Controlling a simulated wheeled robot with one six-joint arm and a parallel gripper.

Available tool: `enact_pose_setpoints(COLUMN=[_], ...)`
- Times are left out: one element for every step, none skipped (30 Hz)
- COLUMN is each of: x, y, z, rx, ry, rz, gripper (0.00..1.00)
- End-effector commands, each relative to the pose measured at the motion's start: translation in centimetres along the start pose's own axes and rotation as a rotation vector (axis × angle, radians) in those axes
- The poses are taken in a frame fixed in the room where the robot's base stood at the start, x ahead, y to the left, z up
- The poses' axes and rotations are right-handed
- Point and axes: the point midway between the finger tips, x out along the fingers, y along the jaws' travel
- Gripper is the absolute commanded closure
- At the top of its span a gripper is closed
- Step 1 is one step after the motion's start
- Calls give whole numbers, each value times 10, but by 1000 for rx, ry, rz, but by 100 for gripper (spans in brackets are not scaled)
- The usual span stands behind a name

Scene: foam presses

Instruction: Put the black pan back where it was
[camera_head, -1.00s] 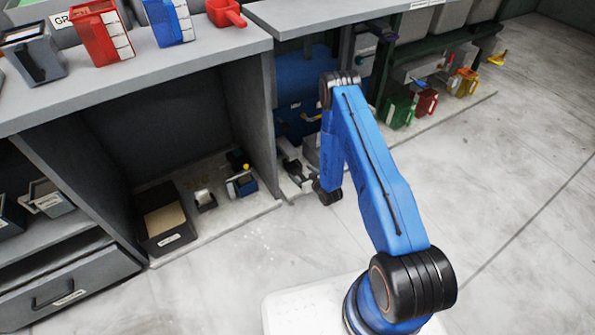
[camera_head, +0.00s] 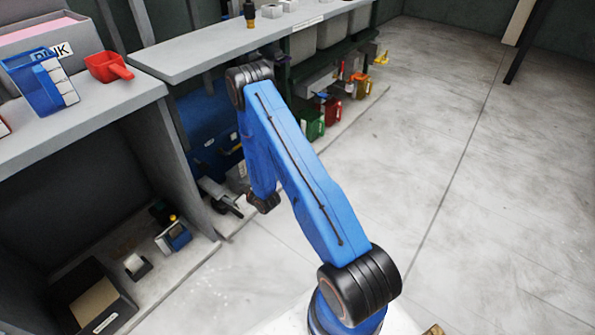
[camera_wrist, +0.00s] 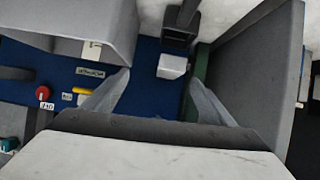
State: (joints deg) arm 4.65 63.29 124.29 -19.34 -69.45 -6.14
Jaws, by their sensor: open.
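No thing in view is clearly the black pan. A dark item (camera_head: 222,197) lies on the low ledge beside my wrist in the head view; I cannot tell if it is the pan. In the wrist view, a dark grey tray-like item (camera_wrist: 181,22) is at the top, near a small white block (camera_wrist: 172,66). My gripper (camera_wrist: 160,80) is open, its two fingers apart over a blue surface (camera_wrist: 140,95), with nothing seen held between them. In the head view my arm reaches down at the bench and the fingers cannot be made out.
A grey divider panel (camera_head: 150,160) stands left of my arm. A dark box (camera_head: 113,308) sits in the lower left bay. A red scoop (camera_head: 107,67) and a blue bin (camera_head: 38,85) are on the bench top. Green (camera_head: 312,122) and red (camera_head: 331,110) bins stand right.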

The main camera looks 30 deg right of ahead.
Motion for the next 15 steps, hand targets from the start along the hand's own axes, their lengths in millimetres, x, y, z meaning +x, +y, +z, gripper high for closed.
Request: enact_pose_setpoints(x=[-4, -6, -10, -12, -16, -20, -23, -27, -33, -37, -42, -48, -53, -58, -65], y=[5, 7, 10, 12, 14, 17, 18, 21, 23, 24, 26, 28, 29, 30, 32], z=[-20, -28, -40, -49, -57, -68, -77, -86, -96, -104, -112, -123, -131, -138, -149], rx=[-7, -9, -13, -15, -17, -20, -21, -22, -24, -25, -26, -27, -27, -28, -28], ry=[-7, -16, -28, -37, -46, -58, -67, -74, -86, -95, -104, -114, -123, -132, -143], rz=[8, 12, 17, 20, 24, 30, 34, 39, 45, 49, 54, 59, 64, 68, 74], gripper=[22, 22, 22, 22, 22, 22, 22, 22, 22, 22, 22, 22, 22, 22, 22])
